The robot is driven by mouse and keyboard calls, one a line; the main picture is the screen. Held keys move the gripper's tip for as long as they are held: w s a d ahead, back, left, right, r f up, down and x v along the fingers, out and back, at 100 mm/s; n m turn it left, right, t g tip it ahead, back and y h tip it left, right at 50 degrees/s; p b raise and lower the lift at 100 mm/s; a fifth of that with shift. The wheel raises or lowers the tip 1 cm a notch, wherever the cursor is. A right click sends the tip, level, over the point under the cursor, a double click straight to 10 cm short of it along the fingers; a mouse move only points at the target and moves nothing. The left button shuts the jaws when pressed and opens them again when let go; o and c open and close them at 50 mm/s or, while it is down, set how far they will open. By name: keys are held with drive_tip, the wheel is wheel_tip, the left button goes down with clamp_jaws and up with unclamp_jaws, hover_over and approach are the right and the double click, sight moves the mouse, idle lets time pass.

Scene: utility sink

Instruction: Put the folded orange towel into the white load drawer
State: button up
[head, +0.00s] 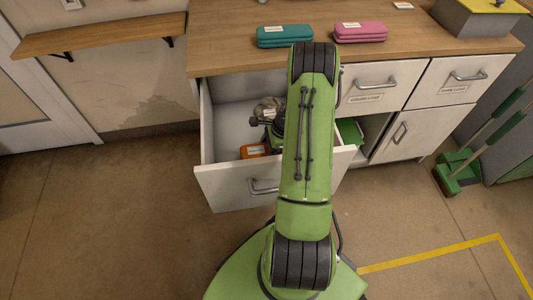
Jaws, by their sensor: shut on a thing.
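The white load drawer (226,190) is pulled out below the counter, at the left end of the cabinet. The folded orange towel (253,151) shows inside the drawer, toward its front, with a small white label on it. My gripper (270,143) is down in the drawer and shut on the towel at its right side. My own arm hides the right part of the drawer and most of the gripper. I cannot tell whether the towel rests on the drawer floor.
Teal (285,36) and pink (360,32) folded bundles lie on the wooden counter (220,45). A grey box (478,18) stands at the right. Closed labelled drawers (367,85) are right of the open one. Green-headed brooms (458,170) lean at the far right. Floor at left is clear.

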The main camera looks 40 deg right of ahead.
sight(261, 153)
drive_tip(key=shift+f, duration=0.2)
drive_tip(key=o, duration=1.1)
drive_tip(key=shift+f, duration=0.1)
drive_tip(key=p+v, duration=0.4)
drive_tip(key=v, duration=0.8)
drive_tip(key=shift+p, duration=0.3)
drive_tip(key=w+a+r+n+h, duration=0.1)
drive_tip(key=a+r+n+h, duration=0.2)
drive_tip(key=a+r+n, duration=1.15)
drive_tip(key=s+a+r+n+t, duration=0.3)
drive_tip(key=s+a+r+n, duration=0.7)
drive_tip(key=s, duration=0.4)
drive_tip(key=shift+a+r+h, duration=0.3)
drive_tip(key=shift+a+r, duration=0.15)
drive_tip(key=shift+a, duration=0.65)
